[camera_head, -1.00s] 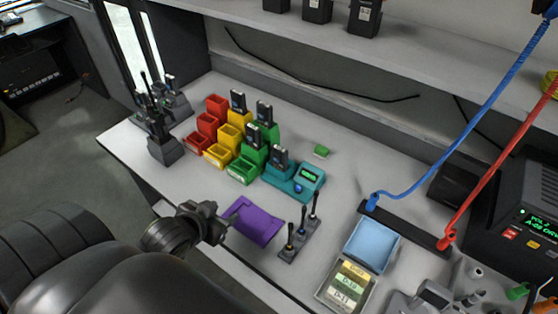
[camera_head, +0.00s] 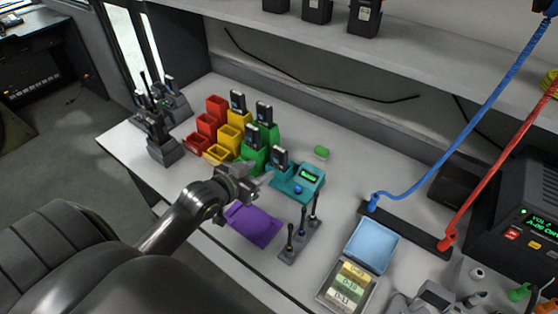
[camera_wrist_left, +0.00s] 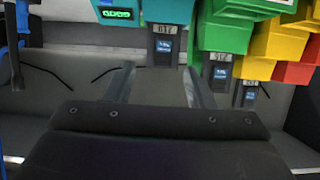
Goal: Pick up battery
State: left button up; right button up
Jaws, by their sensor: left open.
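A black battery (camera_head: 279,158) with a small blue-white label stands in the teal tester (camera_head: 309,172), which has a lit green display. The same battery (camera_wrist_left: 164,45) hangs from the teal body (camera_wrist_left: 168,10) in the upside-down left wrist view. Other batteries stand in the green (camera_head: 252,135) and yellow (camera_head: 237,100) bins. My right gripper is out of view.
Red bins (camera_head: 208,125) stand left of the yellow ones, with radios in dark holders (camera_head: 160,140) further left.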

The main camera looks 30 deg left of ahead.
aim_at(276, 160)
pick_arm(q)
jog(key=shift+a+p+x, duration=0.1)
jog(key=shift+p+x, duration=0.1)
jog(key=shift+x, duration=1.6)
jog(key=shift+a+p+x, duration=0.15)
jog(key=shift+p+x, duration=0.05)
jog(key=shift+x, duration=1.6)
jog(key=c, duration=0.6)
